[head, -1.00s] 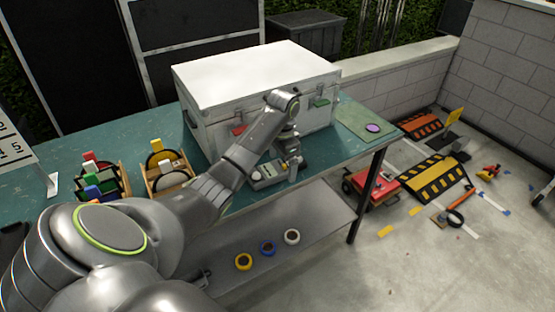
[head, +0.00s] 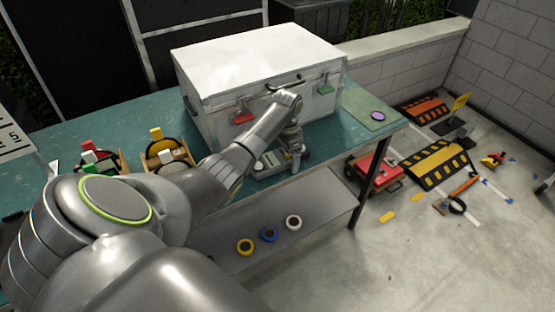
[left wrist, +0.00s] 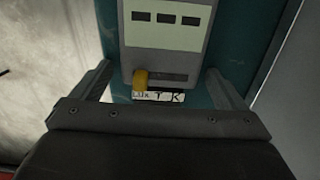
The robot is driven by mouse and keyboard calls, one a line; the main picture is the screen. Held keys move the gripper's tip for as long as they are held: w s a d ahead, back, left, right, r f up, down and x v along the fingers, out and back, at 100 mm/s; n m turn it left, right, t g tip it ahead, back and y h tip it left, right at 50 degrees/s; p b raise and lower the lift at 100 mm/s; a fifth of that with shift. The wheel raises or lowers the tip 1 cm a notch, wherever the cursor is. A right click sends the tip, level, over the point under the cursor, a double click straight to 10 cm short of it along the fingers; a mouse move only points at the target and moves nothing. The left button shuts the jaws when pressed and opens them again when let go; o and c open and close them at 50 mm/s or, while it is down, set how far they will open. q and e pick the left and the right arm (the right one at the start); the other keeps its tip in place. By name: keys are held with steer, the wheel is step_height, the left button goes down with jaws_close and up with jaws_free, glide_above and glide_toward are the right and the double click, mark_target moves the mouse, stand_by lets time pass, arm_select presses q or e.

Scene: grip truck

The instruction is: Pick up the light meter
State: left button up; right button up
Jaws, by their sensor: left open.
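The light meter (left wrist: 165,50) is a grey box with a pale panel, three dark windows, a yellow knob and a small label that seems to begin with "Lux". In the left wrist view it lies between the spread fingers of my left gripper (left wrist: 158,75), with a gap on each side. In the head view the meter (head: 268,163) lies on the teal table in front of the white case, partly hidden by my arm. My left gripper (head: 292,158) is open, pointing down over the meter's right part. My right gripper is not in view.
The big white case (head: 255,60) stands close behind the gripper, with a red tag (head: 243,118) and a green tag (head: 325,90). Wooden holders (head: 165,155) with coloured blocks stand to the left. Tape rolls (head: 269,233) lie on the lower shelf (head: 315,210). The table's front edge is near.

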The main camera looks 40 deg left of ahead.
arm_select(q)
steer(key=c, duration=1.3)
steer(key=shift+w+r, duration=0.1)
steer(key=shift+r, duration=0.1)
